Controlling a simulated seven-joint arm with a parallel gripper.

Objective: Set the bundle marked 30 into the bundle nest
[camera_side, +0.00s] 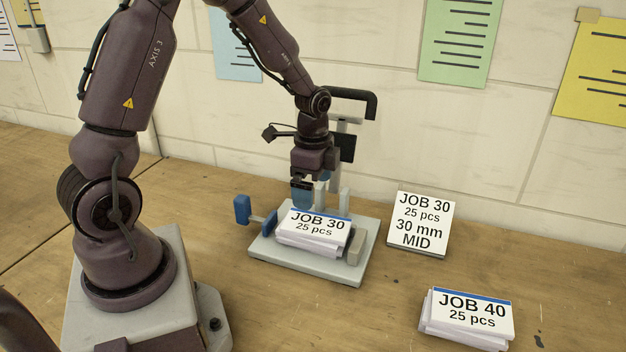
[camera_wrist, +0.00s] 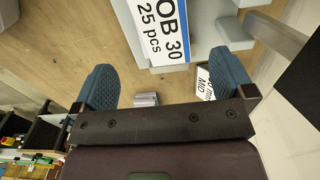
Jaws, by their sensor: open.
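The bundle marked JOB 30, 25 pcs (camera_side: 313,228) is a white stack with a blue strip along its top edge. It lies flat on the pale grey base plate (camera_side: 318,268), which looks like the bundle nest, between a blue pusher (camera_side: 242,209) and a grey block (camera_side: 355,247). Whether it sits fully against the stops is hard to tell. My gripper (camera_side: 303,195) is just behind and above the bundle, fingers pointing down. In the wrist view its two blue-grey fingers (camera_wrist: 165,75) are wide apart with nothing between them, and the bundle's label (camera_wrist: 160,25) lies beyond them.
A bundle marked JOB 40 (camera_side: 467,318) lies on the wooden bench at front right. A job card reading JOB 30, 30 mm, MID (camera_side: 421,222) leans near the wall. A dark stitching head (camera_side: 352,105) stands behind the plate. The bench between card and JOB 40 bundle is clear.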

